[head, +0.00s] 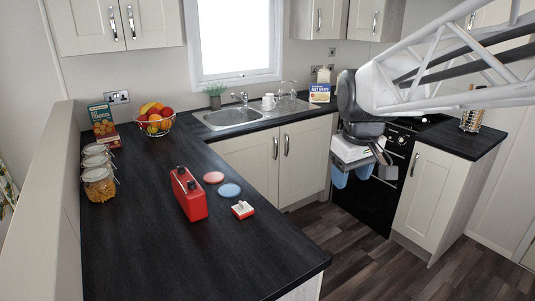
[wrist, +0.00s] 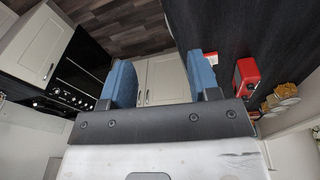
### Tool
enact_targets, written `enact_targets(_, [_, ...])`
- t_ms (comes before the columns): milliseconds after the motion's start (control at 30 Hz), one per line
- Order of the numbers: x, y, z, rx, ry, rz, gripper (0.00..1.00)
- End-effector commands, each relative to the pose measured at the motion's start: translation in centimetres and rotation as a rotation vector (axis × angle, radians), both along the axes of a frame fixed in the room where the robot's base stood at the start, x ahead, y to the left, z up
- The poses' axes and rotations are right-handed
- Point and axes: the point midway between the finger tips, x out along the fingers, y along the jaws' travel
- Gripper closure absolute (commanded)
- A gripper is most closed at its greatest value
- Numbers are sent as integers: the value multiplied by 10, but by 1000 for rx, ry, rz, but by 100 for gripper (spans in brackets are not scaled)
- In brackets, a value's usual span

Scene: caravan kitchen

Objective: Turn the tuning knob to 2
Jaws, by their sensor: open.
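A red box-like device (head: 190,197), which looks like a radio, stands on the dark worktop in the head view. Two dark knob-like parts (head: 186,177) sit on its top; I cannot tell which is the tuning knob, and no numbers are readable. The red device (wrist: 247,72) also shows at the right in the wrist view, clear of my fingers. My gripper (head: 352,177) hangs in the air to the right of the worktop, in front of the oven, well away from the device. Its blue fingers (wrist: 163,68) are apart with nothing between them.
A pink disc (head: 214,177), a blue disc (head: 229,190) and a small white-and-red item (head: 243,209) lie right of the device. Glass jars (head: 99,185), a box (head: 103,125) and a fruit bowl (head: 155,122) stand farther left and back. The front worktop is clear.

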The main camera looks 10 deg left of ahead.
Motion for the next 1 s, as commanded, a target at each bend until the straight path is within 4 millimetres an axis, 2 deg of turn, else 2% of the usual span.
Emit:
enact_targets(100, [27, 24, 4, -10, 9, 79, 44])
enact_targets(500, [104, 111, 11, -39, 34, 340, 44])
enact_targets(767, [147, 175, 7, -57, 48, 512, 44])
enact_targets(1000, [181, 240, -3, -73, 61, 669, 44])
